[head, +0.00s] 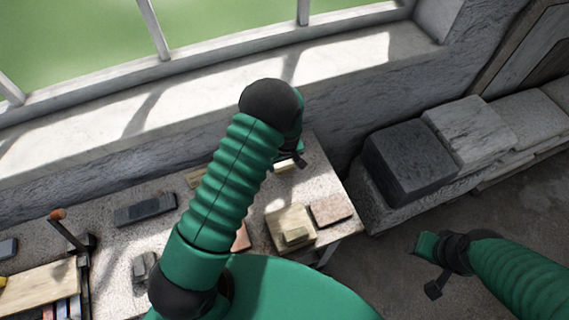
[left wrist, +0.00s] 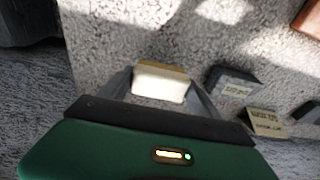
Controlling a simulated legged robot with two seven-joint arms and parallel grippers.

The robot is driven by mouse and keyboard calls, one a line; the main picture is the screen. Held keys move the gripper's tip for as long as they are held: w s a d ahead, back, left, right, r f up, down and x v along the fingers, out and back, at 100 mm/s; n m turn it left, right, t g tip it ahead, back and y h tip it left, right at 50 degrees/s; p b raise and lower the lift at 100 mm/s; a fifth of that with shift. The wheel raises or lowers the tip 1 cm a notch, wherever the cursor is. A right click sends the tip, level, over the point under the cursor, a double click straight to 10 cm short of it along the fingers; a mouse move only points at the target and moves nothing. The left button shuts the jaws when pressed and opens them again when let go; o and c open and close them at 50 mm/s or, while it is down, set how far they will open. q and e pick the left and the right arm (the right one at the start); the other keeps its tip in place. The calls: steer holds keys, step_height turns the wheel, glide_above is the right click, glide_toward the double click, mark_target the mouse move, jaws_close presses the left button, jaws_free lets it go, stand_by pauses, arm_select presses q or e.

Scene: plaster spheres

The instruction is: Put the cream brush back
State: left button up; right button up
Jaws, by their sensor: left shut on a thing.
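The cream brush (left wrist: 158,84) shows in the left wrist view as a pale cream block with a yellowish-tan strip along its far edge. My left gripper (left wrist: 160,88) is shut on it, with a finger on each side. Speckled grey tabletop lies behind it; I cannot tell whether the brush touches it. In the head view my left gripper (head: 296,160) is at the far right part of the table, partly hidden by my own green arm. My right gripper (head: 432,268) hangs off the table at the lower right, and its jaw opening is unclear.
The speckled table (head: 110,240) holds a dark grey block (head: 145,209), a tan block (head: 284,221) and a pinkish slab (head: 331,209). Small labelled pieces (left wrist: 266,122) stand right of the brush. Stone blocks (head: 410,160) stand right of the table; a window sill runs behind.

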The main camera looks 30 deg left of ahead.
mark_target(284, 166)
arm_select(q)
steer(key=shift+w+f, duration=0.1)
steer(key=shift+w, duration=0.25)
step_height(284, 166, down, 3)
steer(key=shift+a+f+p, duration=0.1)
steer(key=shift+f+p, duration=0.1)
steer(key=shift+p, duration=0.45)
steer(key=shift+a+f, duration=0.1)
steer(key=shift+a, duration=0.05)
steer(key=o, duration=1.2)
steer(key=shift+c, duration=0.2)
steer(key=shift+d+r, duration=0.2)
steer(key=shift+d, duration=0.05)
